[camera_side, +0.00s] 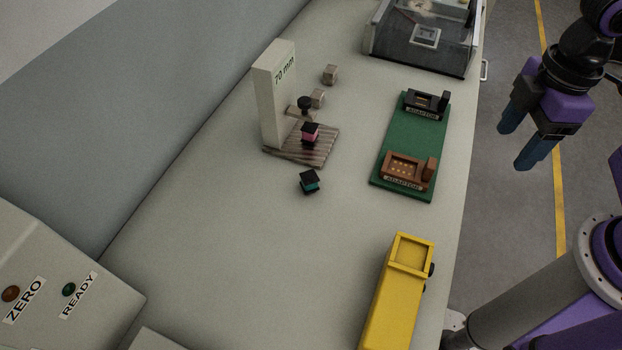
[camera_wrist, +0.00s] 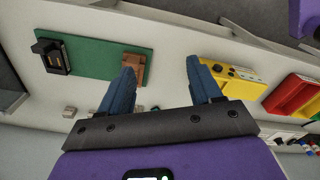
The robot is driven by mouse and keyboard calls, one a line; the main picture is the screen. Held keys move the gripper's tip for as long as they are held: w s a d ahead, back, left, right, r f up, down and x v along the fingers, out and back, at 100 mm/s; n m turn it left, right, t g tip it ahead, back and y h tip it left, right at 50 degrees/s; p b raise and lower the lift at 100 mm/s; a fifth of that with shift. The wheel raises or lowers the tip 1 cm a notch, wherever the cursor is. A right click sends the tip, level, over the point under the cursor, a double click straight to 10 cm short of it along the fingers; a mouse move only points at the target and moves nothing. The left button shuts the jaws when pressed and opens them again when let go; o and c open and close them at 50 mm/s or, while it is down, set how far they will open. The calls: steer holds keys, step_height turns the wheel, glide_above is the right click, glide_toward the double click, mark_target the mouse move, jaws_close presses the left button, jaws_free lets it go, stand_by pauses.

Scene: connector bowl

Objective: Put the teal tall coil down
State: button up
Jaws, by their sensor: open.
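The teal coil (camera_side: 310,182) has black ends and stands on the bare bench, just in front of the slatted wooden platform and apart from it. A similar pink coil (camera_side: 310,134) with black ends is on the platform (camera_side: 325,152) beside the cream gauge post marked 70 mm (camera_side: 274,95). My gripper (camera_side: 513,147) is raised far to the right of both coils, open with nothing between its fingers. Its open blue fingers also show in the wrist view (camera_wrist: 160,67), where I cannot clearly make out the teal coil.
A green board (camera_side: 390,150) carries a black adapter (camera_side: 425,104) and a brown adapter (camera_side: 408,172). A yellow box (camera_side: 395,290) lies at the front right. A dark-walled bin (camera_side: 420,45) is at the back. The bench left of the teal coil is clear.

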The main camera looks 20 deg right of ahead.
steer(key=w+a+n, duration=0.2)
steer(key=w+a, duration=0.8)
steer(key=a, duration=0.4)
steer(key=n, duration=0.2)
glide_above(309, 177)
step_height(309, 177, down, 14)
steer(key=shift+s+a+f, duration=0.1)
steer(key=shift+a+f, duration=0.05)
steer(key=shift+f, duration=0.1)
steer(key=shift+d+f, duration=0.2)
steer(key=shift+f, duration=2.35)
steer(key=c, duration=1.1)
steer(key=shift+r, duration=0.1)
steer(key=shift+c, duration=0.2)
